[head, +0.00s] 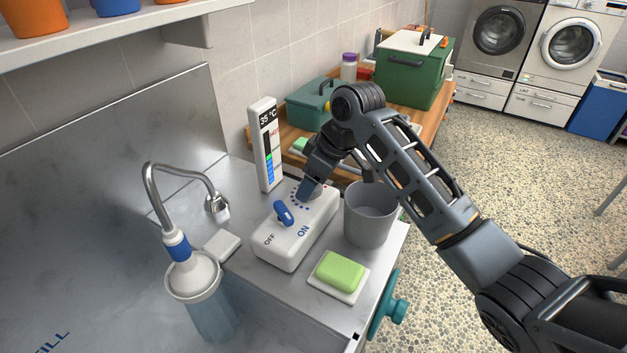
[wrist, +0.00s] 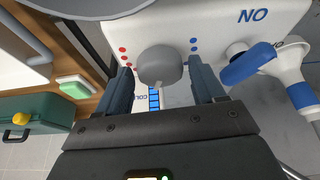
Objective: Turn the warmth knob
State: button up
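The warmth knob (wrist: 160,66) is a round grey knob on the white control box (head: 284,251). Red dots lie to its left and blue dots to its right in the wrist view. My gripper (wrist: 163,72) is open, with one finger on each side of the knob and a visible gap at both sides. In the head view my gripper (head: 310,190) is over the far end of the box and hides the knob. A blue switch lever (head: 284,213) sits by the OFF and ON labels. The upright display (head: 266,146) reads 35 °C, with a blue and green bar.
A grey bucket (head: 370,214) stands close to the right of the box. A green soap bar (head: 339,271) lies on a white dish in front. A curved tap (head: 180,173) is at the left. Green boxes (head: 413,75) stand on the wooden bench behind.

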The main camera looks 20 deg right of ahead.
jog(key=shift+o, duration=0.5)
jog(key=b+v, duration=0.1)
jog(key=v, duration=0.6)
jog(key=shift+r, duration=0.3)
jog(key=shift+s, duration=0.15)
